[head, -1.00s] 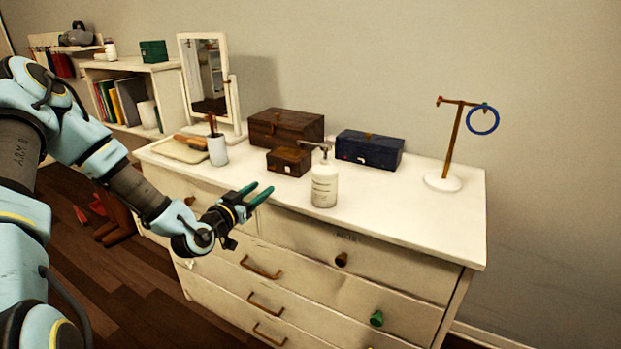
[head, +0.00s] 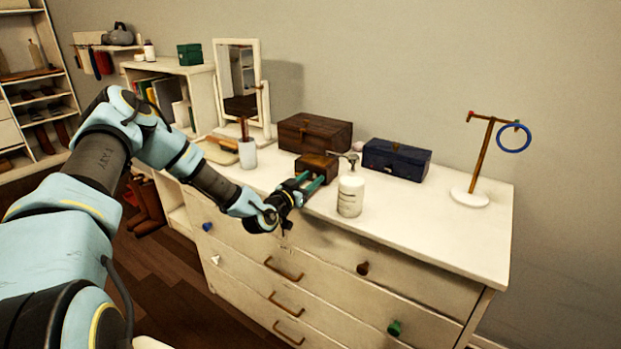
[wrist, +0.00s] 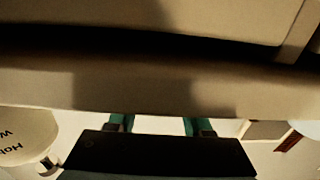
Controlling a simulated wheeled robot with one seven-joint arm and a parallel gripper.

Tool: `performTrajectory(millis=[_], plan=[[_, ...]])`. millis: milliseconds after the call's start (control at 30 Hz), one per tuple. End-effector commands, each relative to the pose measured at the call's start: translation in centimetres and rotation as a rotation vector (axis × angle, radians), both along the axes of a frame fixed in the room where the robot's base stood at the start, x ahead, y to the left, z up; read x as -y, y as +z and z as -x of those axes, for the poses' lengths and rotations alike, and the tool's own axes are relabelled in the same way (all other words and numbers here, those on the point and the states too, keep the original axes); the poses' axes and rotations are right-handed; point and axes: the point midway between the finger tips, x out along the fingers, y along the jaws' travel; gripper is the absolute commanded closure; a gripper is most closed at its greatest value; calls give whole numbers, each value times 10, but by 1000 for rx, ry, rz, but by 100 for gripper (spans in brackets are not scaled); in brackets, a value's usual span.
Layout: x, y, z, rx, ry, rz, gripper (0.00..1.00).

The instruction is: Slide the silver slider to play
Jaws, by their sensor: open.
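I cannot make out a silver slider clearly in either view. A small brown wooden box (head: 316,165) sits on the dresser top, and a dark blue box (head: 397,159) with a small pale spot on its front stands to its right. My gripper (head: 312,183) is open, its teal fingers close in front of the small brown box and partly covering its front. I cannot tell whether they touch it. In the wrist view the two teal fingers (wrist: 158,124) are apart, and a dark block fills the lower middle; I cannot tell what it is.
A white pump bottle (head: 351,194) stands close right of my gripper. A larger brown box (head: 314,133) is behind. A white cup (head: 247,154) and mirror (head: 237,68) are left. A stand with a blue ring (head: 514,137) is right. The dresser top (head: 435,215) is clear at front right.

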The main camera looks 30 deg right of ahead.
Motion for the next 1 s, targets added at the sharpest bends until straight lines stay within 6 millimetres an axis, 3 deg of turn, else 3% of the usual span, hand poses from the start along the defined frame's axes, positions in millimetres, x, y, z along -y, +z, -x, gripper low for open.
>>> performTrajectory(millis=[200,633,1000], plan=[[0,0,0,0,0,0,52],[0,0,0,-1,0,-1,100],[0,0,0,-1,0,-1,100]])
